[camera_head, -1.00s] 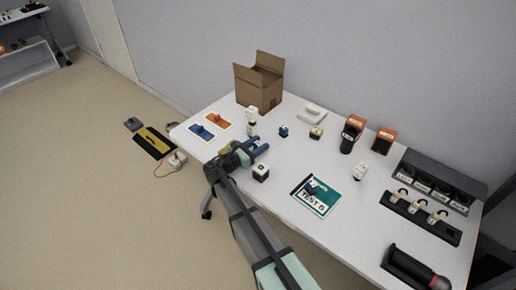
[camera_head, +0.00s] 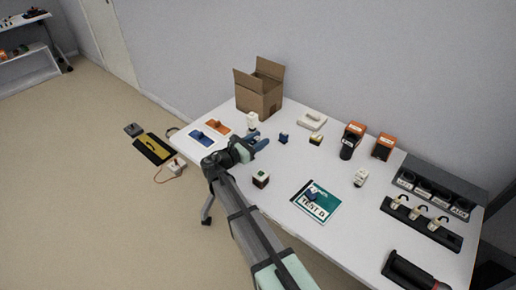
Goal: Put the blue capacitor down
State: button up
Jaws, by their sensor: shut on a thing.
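My gripper (camera_head: 257,142) is over the left part of the white table, in front of a white piece (camera_head: 252,119) that it partly hides. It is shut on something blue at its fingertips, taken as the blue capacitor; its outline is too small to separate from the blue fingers. Whether it touches the table is hard to tell. An orange mat (camera_head: 222,129) with an orange piece lies behind that. Another small blue-and-white block (camera_head: 283,138) stands to the right.
A dark-and-white cube (camera_head: 261,180) stands close in front of my gripper. An open cardboard box (camera_head: 259,101) stands behind. A green-and-white TEST 5 card (camera_head: 322,208) lies at centre front with a blue piece on it. Black-and-orange devices (camera_head: 383,145) and dark racks (camera_head: 423,223) fill the right.

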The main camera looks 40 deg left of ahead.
aim_at(260, 139)
notch_tip(260, 139, up, 4)
jog(key=shift+r, duration=0.1)
jog(key=shift+w+d+r, duration=0.15)
jog(key=shift+w+d, duration=0.1)
jog(key=shift+w, duration=0.05)
jog(key=w+d+r+m+g+h, duration=0.1)
jog(key=d+r+m+h, duration=0.15)
jog(key=d, duration=0.75)
jog(key=w+d+r+m+h, duration=0.15)
jog(key=d+r, duration=0.25)
jog(key=d, duration=0.6)
jog(key=s+d+m+g+h, duration=0.35)
jog(key=s+d+h, duration=0.3)
jog(key=d, duration=0.35)
notch_tip(260, 139, down, 10)
jog(key=shift+s+a+r, duration=0.15)
jog(key=shift+a+r, duration=0.05)
jog(key=shift+f+g+y, duration=0.25)
jog(key=shift+f, duration=0.35)
